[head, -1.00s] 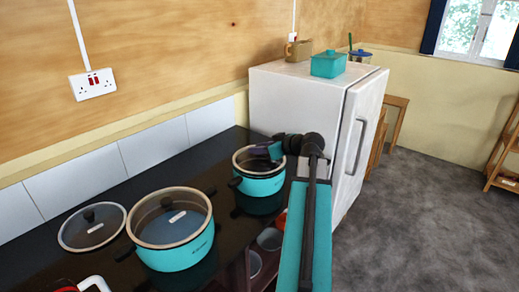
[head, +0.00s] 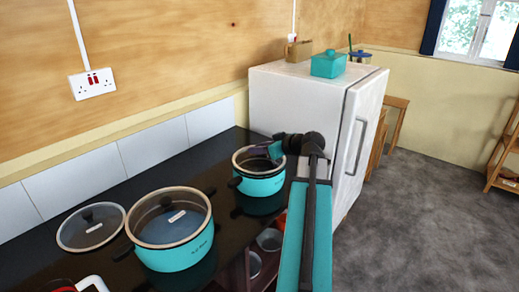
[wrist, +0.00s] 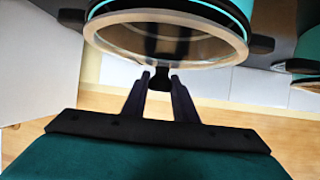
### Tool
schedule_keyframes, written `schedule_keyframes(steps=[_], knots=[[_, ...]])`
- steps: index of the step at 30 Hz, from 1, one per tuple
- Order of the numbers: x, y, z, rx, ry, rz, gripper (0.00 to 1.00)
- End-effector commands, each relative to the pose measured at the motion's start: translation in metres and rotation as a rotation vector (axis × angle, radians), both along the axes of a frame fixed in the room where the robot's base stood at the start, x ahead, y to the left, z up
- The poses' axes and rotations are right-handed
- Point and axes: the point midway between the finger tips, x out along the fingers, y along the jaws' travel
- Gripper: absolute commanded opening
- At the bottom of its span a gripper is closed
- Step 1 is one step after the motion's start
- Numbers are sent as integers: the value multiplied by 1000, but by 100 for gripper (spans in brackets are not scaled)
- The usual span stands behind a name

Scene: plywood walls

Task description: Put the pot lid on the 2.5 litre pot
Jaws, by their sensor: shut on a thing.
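My gripper (head: 260,153) is shut on the dark knob of a glass pot lid (wrist: 115,35) with a pale rim. The held lid is at the top of the smaller teal pot (head: 262,187), near the fridge. In the wrist view, the gripper (wrist: 160,84) has its two fingers at the knob, and the teal pot wall (wrist: 240,8) shows right behind the lid. I cannot tell whether the lid rests fully on the rim or sits just above it. A larger teal pot (head: 175,258) stands nearer; its marking is too small to read.
The larger pot has a glass lid on it. Another glass lid (head: 82,240) lies on the black worktop (head: 125,187) to its left. A white fridge (head: 295,105) stands behind the smaller pot, with a teal container (head: 328,66) on top. Open floor lies to the right.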

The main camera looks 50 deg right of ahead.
Motion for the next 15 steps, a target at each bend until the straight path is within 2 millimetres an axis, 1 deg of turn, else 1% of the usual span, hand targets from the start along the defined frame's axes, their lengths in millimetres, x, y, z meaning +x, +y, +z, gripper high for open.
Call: schedule_keyframes(steps=[15], knots=[[0,0,-4,0,-2,0,0]])
